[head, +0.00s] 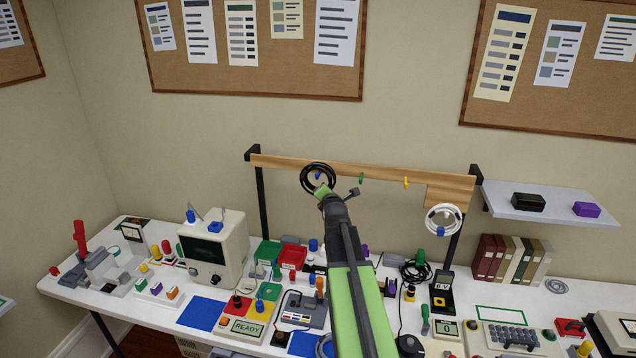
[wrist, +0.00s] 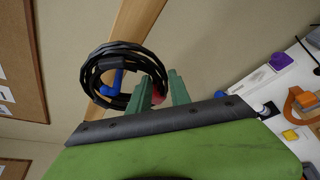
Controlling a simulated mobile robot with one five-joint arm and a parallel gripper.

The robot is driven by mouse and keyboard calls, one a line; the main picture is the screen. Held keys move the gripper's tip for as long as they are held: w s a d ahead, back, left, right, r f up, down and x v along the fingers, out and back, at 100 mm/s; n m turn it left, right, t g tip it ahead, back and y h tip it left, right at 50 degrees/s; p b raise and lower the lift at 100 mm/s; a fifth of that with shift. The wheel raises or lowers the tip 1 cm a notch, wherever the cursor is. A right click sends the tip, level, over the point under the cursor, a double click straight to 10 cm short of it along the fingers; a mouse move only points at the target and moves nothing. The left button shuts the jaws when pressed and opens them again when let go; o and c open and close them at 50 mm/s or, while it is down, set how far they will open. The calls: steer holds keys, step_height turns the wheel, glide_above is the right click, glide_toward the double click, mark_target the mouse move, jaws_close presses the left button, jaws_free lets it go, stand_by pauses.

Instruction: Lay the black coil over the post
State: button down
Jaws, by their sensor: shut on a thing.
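The black coil (head: 304,179) is a round looped cable, held up in front of the wooden rail on the wall side. My gripper (head: 322,190) is shut on the coil's lower edge. In the wrist view the coil (wrist: 88,78) stands beyond my green fingers (wrist: 159,92), with a reddish patch between them. A blue post (wrist: 114,84) shows within the coil's ring, and as a small blue spot (head: 317,177) in the head view. I cannot tell how far the ring is over the post.
The wooden rail (head: 385,168) also bears a green post (head: 361,178) and a yellow post (head: 405,182). A white coil (head: 429,221) hangs at its right end. A grey shelf (head: 545,203) is farther right. The table below is crowded with devices; the air before the rail's left part is free.

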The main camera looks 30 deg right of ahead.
steer(key=s+a, duration=0.4)
stand_by(0.7)
